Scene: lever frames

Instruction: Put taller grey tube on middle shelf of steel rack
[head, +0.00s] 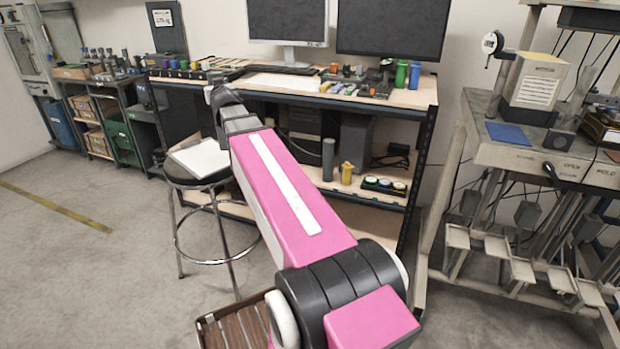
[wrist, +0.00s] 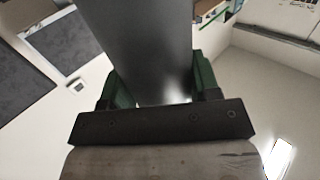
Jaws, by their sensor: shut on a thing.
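My gripper (wrist: 160,92) is shut on a dark grey tube (wrist: 138,45). In the wrist view its green finger pads sit on both sides of the tube, and the tube's far end is cut off by the frame. In the head view my arm reaches to the bench's front left, where my gripper (head: 220,95) is small and the held tube is not clearly seen. Another grey tube (head: 328,160) stands upright on the shelf under the bench, beside a yellow piece (head: 347,173). I cannot tell which unit is the steel rack.
The bench (head: 418,97) carries monitors, a keyboard and small parts. A stool (head: 205,180) with papers stands in front of it. Low shelving with boxes (head: 88,137) is at the far left, a machine stand (head: 480,150) at the right. Floor at left is clear.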

